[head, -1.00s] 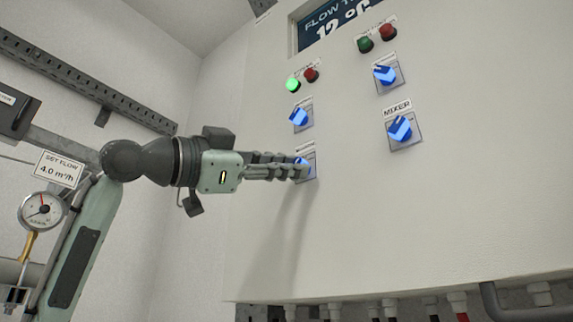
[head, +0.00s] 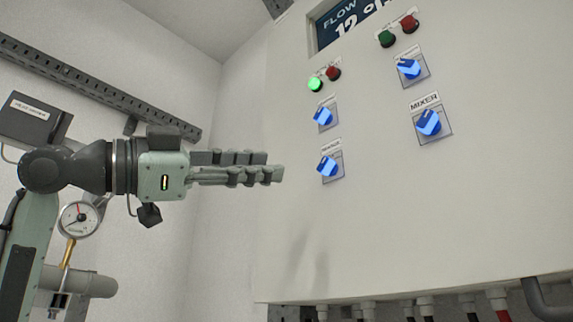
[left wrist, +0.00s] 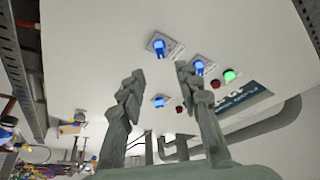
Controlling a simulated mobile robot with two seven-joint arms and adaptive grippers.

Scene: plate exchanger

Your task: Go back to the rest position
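My left gripper (head: 275,167) is in the middle left of the head view, pointing right toward the control cabinet. It is empty and clear of the lower left blue knob (head: 328,167), with a gap between them. In the left wrist view its two fingers (left wrist: 160,72) stand apart with nothing between them. My right gripper is in neither view.
The white cabinet (head: 380,230) fills the right side, with blue knobs such as the mixer knob (head: 428,122) and a lit green lamp (head: 315,84). A gauge (head: 79,219) and a pipe (head: 92,284) are at the lower left, near my arm.

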